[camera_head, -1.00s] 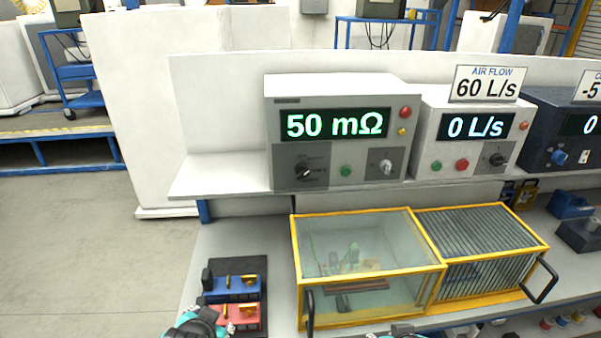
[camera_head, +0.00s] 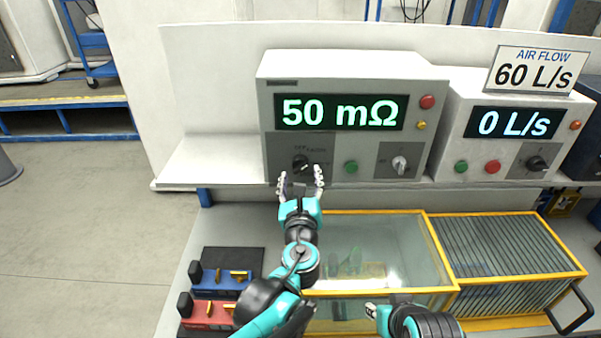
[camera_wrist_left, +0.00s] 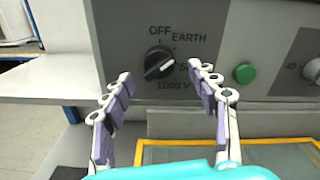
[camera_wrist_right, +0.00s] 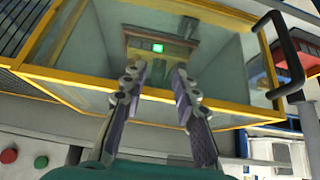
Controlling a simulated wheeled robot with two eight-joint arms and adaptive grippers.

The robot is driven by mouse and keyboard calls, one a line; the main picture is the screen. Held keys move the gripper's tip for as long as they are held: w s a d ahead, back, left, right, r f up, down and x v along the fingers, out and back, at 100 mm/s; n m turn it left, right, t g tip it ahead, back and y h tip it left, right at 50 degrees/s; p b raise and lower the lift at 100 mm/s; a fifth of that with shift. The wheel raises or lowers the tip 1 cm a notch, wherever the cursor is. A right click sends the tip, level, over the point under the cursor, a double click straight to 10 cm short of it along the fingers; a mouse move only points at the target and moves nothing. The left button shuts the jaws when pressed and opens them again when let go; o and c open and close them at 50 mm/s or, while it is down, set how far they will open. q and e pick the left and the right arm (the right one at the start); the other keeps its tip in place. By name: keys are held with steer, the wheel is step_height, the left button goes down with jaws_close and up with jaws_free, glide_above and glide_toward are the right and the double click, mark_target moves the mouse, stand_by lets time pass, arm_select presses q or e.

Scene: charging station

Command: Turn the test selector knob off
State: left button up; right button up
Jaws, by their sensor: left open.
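The test selector knob (camera_head: 301,165) is a round black dial on the grey lower-left panel of the tester (camera_head: 345,65) that reads 50 mΩ. In the left wrist view the knob (camera_wrist_left: 160,62) has a slanted white line, running lower left to upper right. OFF is printed above it, EARTH at upper right, 1000 V below. My left gripper (camera_head: 301,182) is open and empty, just in front of and below the knob; its fingertips (camera_wrist_left: 160,74) frame the knob without visible contact. My right gripper (camera_wrist_right: 158,72) is open and empty, low by the yellow-framed case.
A green button (camera_wrist_left: 245,73) is right of the knob, with a second selector (camera_head: 399,164) farther right. Below the shelf stands the yellow-framed clear case (camera_head: 430,250). Blue and red blocks (camera_head: 215,285) lie at lower left. An air flow unit (camera_head: 505,145) stands right.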

mark_target(301, 170)
arm_select(q)
steer(key=shift+w+f, duration=0.1)
steer(key=shift+w, duration=1.45)
steer(key=c, duration=1.1)
steer(key=shift+n, duration=0.4)
steer(key=n, duration=0.3)
steer(key=shift+n+p, duration=0.35)
steer(key=shift+n, duration=0.05)
steer(key=n, duration=0.5)
steer(key=shift+p, duration=0.35)
steer(key=shift+n, duration=0.3)
